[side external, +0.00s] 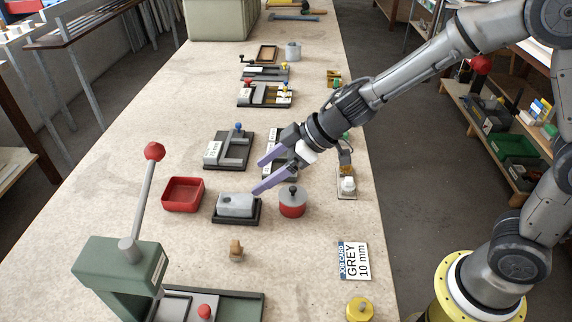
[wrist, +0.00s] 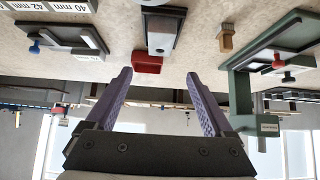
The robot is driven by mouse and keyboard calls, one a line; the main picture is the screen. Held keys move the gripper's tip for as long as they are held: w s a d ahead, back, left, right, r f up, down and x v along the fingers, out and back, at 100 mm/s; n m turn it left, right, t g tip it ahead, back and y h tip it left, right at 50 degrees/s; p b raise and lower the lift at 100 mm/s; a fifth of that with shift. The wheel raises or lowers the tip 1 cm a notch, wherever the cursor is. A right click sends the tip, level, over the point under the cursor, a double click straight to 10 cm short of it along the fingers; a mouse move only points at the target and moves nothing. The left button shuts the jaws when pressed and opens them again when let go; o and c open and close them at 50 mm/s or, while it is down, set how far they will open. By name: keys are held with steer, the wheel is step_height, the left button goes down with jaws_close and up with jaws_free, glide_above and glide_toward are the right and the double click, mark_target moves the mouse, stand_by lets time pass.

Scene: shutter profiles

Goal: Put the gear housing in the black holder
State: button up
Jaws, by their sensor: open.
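The gear housing, seen as a light grey block with a dark round spot (side external: 236,204), sits in the black holder (side external: 238,219), whose dark rim shows around it. I cannot tell whether it is fully seated. In the wrist view the grey block (wrist: 160,38) also lies within the black holder (wrist: 180,16). My gripper (side external: 256,177) is open, with two purple fingers spread and nothing between them. It is above and beyond the holder in the side view, apart from the block. The fingers also show in the wrist view (wrist: 160,90).
A red tray (side external: 183,193) stands left of the holder and a red pot with a grey lid (side external: 292,203) right of it. A green lever press (side external: 120,262) is at the front left. Grey fixtures (side external: 229,150) stand behind. A wooden piece (side external: 236,251) lies in front.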

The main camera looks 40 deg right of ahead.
steer(key=s+d+r+m+t+h, duration=0.2)
steer(key=d+r+m+h, duration=0.15)
steer(key=d+r, duration=0.4)
steer(key=s+d+r+m+t+h, duration=0.25)
steer(key=d+r+h, duration=0.2)
steer(key=d, duration=0.55)
steer(key=s+f+m+g+y, duration=0.1)
steer(key=s+f+m+g, duration=0.2)
steer(key=s, duration=1.8)
steer(key=shift+s+d+f+g+y, duration=0.15)
steer(key=shift+s+d+g+y, duration=0.2)
steer(key=shift+g, duration=0.8)
